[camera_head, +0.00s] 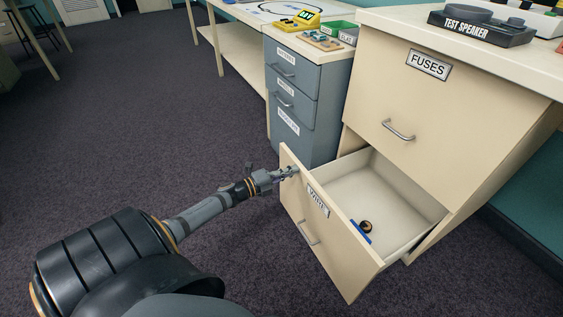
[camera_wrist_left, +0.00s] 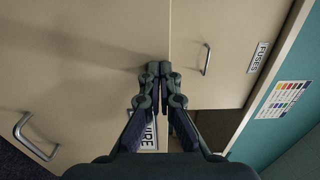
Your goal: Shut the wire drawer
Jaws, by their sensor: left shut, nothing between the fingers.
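The wire drawer (camera_head: 325,240) is the cream lower drawer and stands well open in the head view. Its label is partly readable and its front carries a metal handle (camera_head: 308,234). My left gripper (camera_head: 290,172) is shut and empty, at the upper left part of the drawer front near its top edge. In the left wrist view the shut fingertips (camera_wrist_left: 160,68) are in front of the cream front, beside the partly covered WIRE label (camera_wrist_left: 149,135). I cannot tell whether they touch it. My right gripper is not in view.
A grey drawer unit (camera_head: 292,90) stands to the left behind. Carpet (camera_head: 130,120) at the left is clear.

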